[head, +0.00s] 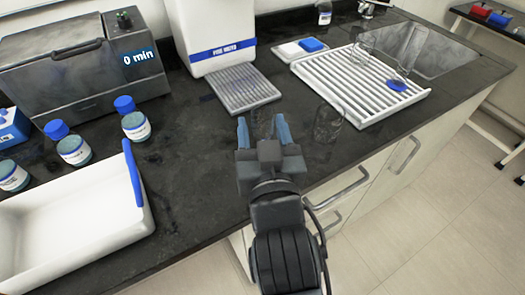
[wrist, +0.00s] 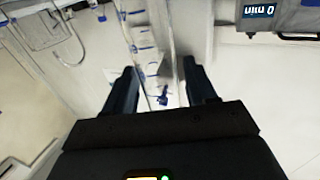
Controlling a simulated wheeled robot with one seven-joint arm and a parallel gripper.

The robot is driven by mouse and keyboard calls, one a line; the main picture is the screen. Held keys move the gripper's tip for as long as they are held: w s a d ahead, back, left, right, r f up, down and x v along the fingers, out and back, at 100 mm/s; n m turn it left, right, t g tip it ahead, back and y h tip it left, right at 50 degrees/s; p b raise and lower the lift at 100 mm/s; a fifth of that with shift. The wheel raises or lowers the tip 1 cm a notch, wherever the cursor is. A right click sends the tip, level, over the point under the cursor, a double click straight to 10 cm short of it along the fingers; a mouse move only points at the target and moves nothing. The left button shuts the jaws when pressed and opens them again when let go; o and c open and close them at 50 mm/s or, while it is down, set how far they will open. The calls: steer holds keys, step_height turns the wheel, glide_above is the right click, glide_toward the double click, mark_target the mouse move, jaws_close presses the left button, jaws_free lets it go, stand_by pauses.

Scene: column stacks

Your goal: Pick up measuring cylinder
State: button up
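The measuring cylinder (wrist: 150,48) is clear, with blue graduation marks, and shows between my two fingers in the wrist view. In the head view it is a faint clear shape (head: 262,118) between the fingertips, near the counter's front edge. My gripper (head: 263,130) reaches over the counter with its blue-grey fingers apart, one on each side of the cylinder. The fingers also show in the wrist view (wrist: 160,88). Narrow gaps seem to remain beside the cylinder, but contact is hard to judge through the glass. The cylinder's base is hard to make out.
A clear glass beaker (head: 328,123) stands close to the right of my gripper. A white drying rack (head: 345,90) lies beyond it. A water dispenser (head: 215,35) with a grate is behind. Blue-capped bottles (head: 74,150) and a white tub (head: 148,215) are left.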

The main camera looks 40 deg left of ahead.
jaws_close()
stand_by(0.3)
